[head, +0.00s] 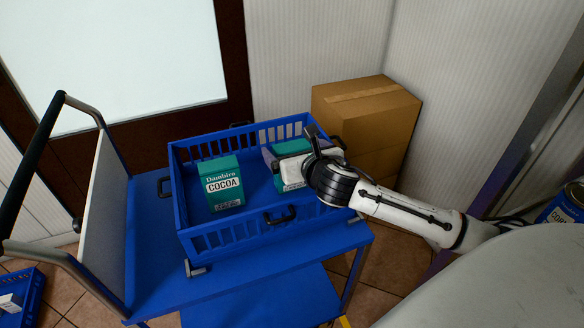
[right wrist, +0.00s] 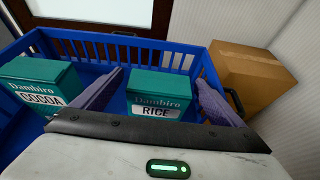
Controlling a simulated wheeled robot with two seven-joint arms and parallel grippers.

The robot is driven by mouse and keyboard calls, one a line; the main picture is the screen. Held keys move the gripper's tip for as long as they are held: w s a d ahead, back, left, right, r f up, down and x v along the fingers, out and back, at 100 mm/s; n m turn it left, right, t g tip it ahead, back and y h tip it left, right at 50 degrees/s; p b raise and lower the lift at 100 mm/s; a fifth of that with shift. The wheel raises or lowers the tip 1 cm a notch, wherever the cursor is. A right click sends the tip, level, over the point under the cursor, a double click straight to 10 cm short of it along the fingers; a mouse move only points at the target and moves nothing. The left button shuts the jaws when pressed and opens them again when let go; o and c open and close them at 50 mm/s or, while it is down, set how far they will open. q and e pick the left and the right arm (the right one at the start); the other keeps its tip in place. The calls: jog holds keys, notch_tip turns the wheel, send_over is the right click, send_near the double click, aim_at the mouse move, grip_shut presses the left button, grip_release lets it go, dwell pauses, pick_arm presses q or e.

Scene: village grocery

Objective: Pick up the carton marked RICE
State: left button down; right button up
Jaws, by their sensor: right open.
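The green carton marked RICE (right wrist: 155,108) stands in the blue crate, its label facing the right wrist camera. In the head view its green top (head: 290,148) shows, with the rest partly hidden by my right gripper (head: 288,143). That gripper is open, and in the right wrist view its two purple-grey fingers (right wrist: 160,78) appear on either side of the RICE carton, with gaps beside it. Whether they reach down around it I cannot tell. A similar green carton marked COCOA (head: 222,184) stands to the left in the crate. My left gripper is not in view.
The blue crate (head: 208,243) with slatted walls and black handles sits on a blue trolley (head: 155,262). Brown cardboard boxes (head: 372,112) stand behind right. A blue can (head: 568,207) is at the right edge. The crate floor between the cartons is clear.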

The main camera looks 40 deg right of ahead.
jog(key=shift+w+f, duration=0.1)
jog(key=shift+w, duration=0.15)
jog(key=c, duration=1.6)
jog(key=shift+c, duration=0.6)
